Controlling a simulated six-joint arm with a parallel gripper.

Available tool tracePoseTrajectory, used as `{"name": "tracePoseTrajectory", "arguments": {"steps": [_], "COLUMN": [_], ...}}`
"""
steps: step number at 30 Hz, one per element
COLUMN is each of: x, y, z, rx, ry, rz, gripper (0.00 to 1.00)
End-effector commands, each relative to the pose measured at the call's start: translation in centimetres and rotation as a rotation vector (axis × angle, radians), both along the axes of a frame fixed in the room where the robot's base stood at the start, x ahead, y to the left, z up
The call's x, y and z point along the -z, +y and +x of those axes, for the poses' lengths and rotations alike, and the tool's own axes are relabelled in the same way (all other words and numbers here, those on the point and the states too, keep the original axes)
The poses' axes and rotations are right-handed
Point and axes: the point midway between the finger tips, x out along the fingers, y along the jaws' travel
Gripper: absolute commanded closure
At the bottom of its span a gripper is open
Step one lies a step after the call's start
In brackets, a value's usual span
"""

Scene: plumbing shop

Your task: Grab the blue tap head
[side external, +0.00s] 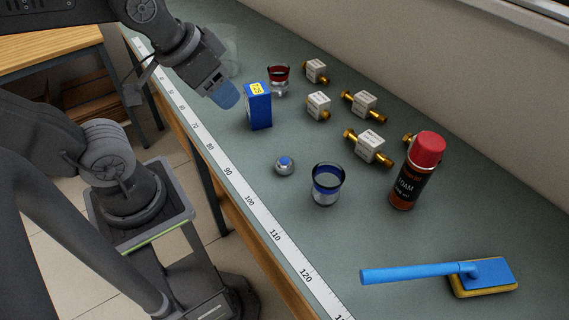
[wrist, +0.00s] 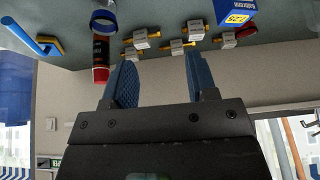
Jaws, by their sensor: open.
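The blue tap head (side external: 285,165) is a small silvery knob with a blue top. It sits on the green-grey bench, left of the blue-banded glass (side external: 327,187) and apart from it. I cannot make out the tap head surely in the wrist view. My gripper (side external: 223,92) is in the air at the upper left of the side view, close to the blue box and well away from the tap head. In the wrist view, its two blue fingers (wrist: 160,60) are spread with nothing between them.
The blue box (side external: 259,110) and a red-banded glass (side external: 279,82) stand behind the tap head. Several brass-ended valves (side external: 369,146) and a red-capped foam can (side external: 411,178) are to the right. A blue-handled scrubber (side external: 420,273) lies in front. Bench around the tap head is clear.

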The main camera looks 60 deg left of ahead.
Motion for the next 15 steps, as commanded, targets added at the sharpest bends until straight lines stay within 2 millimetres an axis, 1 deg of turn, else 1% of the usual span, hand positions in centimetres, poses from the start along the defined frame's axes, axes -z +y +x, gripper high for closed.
{"name": "tracePoseTrajectory", "arguments": {"steps": [1,7,15], "x": [0.00,0.00,0.04], "y": [0.00,0.00,-0.02], "z": [0.00,0.00,0.24], "rx": [0.000,0.000,0.021], "ry": [0.000,0.000,0.009], "rz": [0.000,0.000,0.010], "gripper": [0.43,0.24,0.24]}}
